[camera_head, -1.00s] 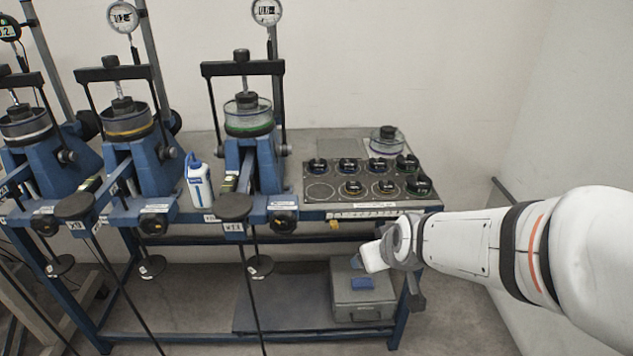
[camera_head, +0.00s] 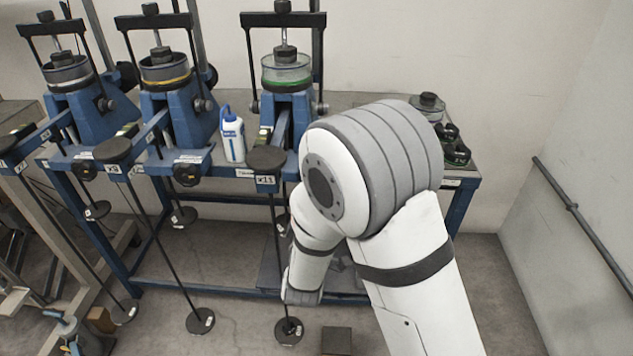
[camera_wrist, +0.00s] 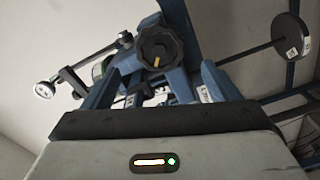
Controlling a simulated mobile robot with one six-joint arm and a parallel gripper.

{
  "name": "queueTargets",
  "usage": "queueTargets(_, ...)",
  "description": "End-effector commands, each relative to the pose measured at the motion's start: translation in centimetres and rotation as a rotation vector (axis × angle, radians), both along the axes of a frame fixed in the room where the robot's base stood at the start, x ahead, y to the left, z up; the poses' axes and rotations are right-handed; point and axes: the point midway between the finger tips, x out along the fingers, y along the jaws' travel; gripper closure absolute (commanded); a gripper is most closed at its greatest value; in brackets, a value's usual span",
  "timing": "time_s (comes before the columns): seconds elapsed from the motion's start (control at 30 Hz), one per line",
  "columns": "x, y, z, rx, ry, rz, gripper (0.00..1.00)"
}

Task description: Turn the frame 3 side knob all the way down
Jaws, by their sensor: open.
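Frame 3 is the right-hand blue lever frame with a green-ringed cell (camera_head: 286,76).
A blue-capped white bottle (camera_head: 232,136) stands left of frame 3. A lever end pad (camera_head: 267,158) and a hanging weight (camera_head: 289,330) are close left of my arm. Two more lever frames stand farther left. Floor at right is clear.

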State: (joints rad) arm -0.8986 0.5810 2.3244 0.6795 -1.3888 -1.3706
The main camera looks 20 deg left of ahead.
Motion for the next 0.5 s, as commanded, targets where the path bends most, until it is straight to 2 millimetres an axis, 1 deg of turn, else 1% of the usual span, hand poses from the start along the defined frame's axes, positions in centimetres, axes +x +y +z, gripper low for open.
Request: queueTargets(0.5, 7.2, 1.6, 0.2, 0.001, 0.003, -0.001, 0.18)
